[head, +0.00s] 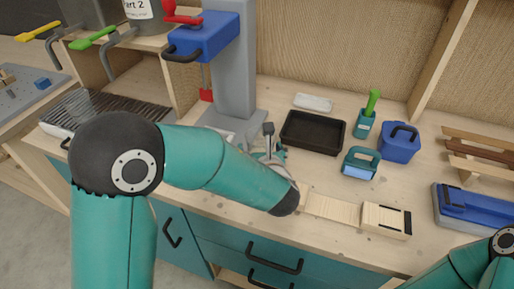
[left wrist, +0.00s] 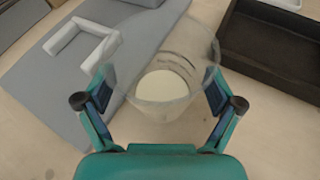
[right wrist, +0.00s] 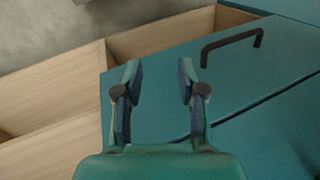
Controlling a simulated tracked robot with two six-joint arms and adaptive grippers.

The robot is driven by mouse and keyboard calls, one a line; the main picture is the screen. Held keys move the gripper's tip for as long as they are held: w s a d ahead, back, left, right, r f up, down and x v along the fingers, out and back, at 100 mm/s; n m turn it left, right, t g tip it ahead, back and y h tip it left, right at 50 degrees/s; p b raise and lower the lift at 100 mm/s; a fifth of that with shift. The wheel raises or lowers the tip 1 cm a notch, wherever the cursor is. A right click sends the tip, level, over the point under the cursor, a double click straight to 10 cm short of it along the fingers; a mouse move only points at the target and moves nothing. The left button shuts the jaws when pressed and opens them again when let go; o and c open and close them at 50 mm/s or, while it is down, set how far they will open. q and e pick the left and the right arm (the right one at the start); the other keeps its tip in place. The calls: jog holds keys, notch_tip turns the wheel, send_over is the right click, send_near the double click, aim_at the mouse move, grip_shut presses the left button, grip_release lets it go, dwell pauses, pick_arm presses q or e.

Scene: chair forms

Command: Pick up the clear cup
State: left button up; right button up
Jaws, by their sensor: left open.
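The clear cup (left wrist: 185,55) is in the left wrist view, with a whitish round bottom and dark markings on its side. It stands between the spread fingers of my left gripper (left wrist: 160,98). The gripper is open; I cannot tell whether either finger touches the cup. In the head view my left gripper (head: 272,150) is over the bench beside the grey press base, and my arm mostly hides the cup. My right gripper (right wrist: 158,90) is open and empty in the right wrist view, in front of the teal cabinet.
A black tray (head: 313,133) is right of the cup. The grey press column (head: 236,60) with its blue head (head: 205,38) stands behind it.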

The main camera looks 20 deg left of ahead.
pick_arm(q)
jog(key=shift+x, duration=0.95)
jog(key=shift+c, duration=0.2)
jog(key=c, duration=0.9)
jog(key=shift+r, duration=0.1)
